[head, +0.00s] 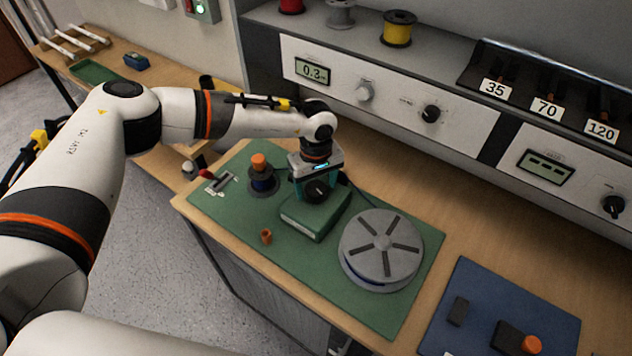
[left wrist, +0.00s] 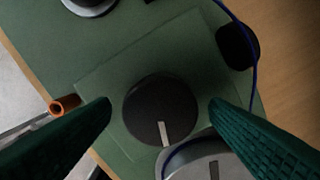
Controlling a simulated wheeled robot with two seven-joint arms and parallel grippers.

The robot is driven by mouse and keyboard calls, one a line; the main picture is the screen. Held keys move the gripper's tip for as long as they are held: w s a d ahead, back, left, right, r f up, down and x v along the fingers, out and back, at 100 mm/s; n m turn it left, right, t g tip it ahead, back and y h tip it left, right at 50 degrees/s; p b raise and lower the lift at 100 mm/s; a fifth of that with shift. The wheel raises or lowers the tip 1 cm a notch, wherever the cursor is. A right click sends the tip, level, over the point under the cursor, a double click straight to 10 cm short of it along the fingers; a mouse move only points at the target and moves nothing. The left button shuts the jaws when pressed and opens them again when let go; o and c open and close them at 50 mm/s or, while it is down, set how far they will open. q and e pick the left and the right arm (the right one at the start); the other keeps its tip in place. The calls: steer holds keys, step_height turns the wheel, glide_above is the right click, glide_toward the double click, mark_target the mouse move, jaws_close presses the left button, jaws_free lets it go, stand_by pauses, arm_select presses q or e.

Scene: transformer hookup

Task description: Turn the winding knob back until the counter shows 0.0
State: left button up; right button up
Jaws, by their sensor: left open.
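The winding knob (head: 318,191) is a round black knob on top of a green box (head: 304,219) on the green mat. In the left wrist view the knob (left wrist: 158,106) shows a pale pointer mark toward the bottom of the picture. My left gripper (head: 317,186) is above the box, pointing down. Its green fingers are open, one on each side of the knob in the left wrist view, with gaps between. I cannot tell how far down they reach beside it. The counter (head: 312,71) on the back panel reads 0.3. My right gripper is not in view.
A grey slotted reel (head: 383,246) stands right of the box. A dark spool with an orange top (head: 261,174) and a small copper-coloured tube (head: 266,236) are to its left. A blue mat (head: 480,285) with dark parts lies at the right. Panel knobs (head: 365,92) are behind.

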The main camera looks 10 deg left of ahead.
arm_select(q)
steer(key=shift+f, duration=0.45)
steer(key=shift+c, duration=0.2)
steer(key=c, duration=0.9)
steer(key=shift+c, duration=0.2)
